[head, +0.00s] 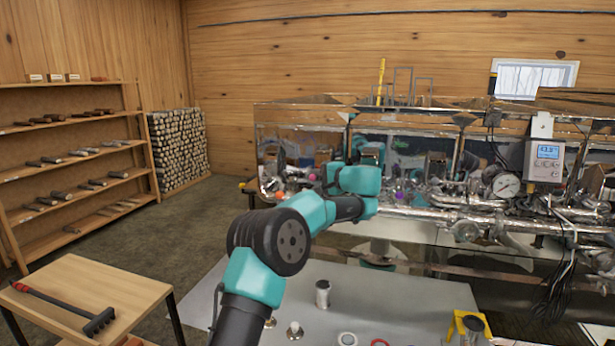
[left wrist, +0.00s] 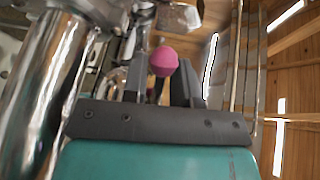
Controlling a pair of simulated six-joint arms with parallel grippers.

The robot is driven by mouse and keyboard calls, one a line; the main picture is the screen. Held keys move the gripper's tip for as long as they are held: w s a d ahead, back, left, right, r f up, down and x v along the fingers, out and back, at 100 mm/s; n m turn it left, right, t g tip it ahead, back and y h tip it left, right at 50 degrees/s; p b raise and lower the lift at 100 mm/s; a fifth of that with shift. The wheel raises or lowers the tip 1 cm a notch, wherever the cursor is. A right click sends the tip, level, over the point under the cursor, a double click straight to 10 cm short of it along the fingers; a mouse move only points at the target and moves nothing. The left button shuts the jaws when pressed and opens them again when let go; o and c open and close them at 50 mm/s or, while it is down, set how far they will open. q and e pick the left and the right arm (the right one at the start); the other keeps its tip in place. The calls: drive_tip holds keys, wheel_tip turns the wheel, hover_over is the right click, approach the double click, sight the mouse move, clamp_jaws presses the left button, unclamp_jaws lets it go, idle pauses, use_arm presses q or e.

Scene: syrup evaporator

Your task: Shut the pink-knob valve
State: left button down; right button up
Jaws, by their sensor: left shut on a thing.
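The pink knob (left wrist: 163,61) of the valve shows in the left wrist view, between the two dark fingers of my left gripper (left wrist: 160,80). The gripper is shut on the knob. In the head view my left gripper (head: 352,180) is at the front of the shiny metal evaporator (head: 300,142), among its pipes and valves. Whether the valve is open or shut cannot be told. My right gripper is not in view.
A steel pipe (left wrist: 45,85) runs close by in the left wrist view. A pressure gauge (head: 506,186) and digital display box (head: 545,160) sit to the right. A metal cup (head: 322,293) stands on the grey table (head: 390,300). A rake (head: 75,310) lies on a wooden table.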

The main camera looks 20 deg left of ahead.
use_arm(q)
drive_tip(key=shift+s+d+n+g+y, duration=0.2)
drive_tip(key=shift+s+d+n+g, duration=0.15)
drive_tip(key=shift+n+g, duration=0.35)
drive_tip(key=shift+s+d+n+g+y, duration=0.25)
drive_tip(key=shift+d+n+g, duration=0.25)
drive_tip(key=shift+g, duration=0.4)
drive_tip(key=c, duration=0.9)
unclamp_jaws()
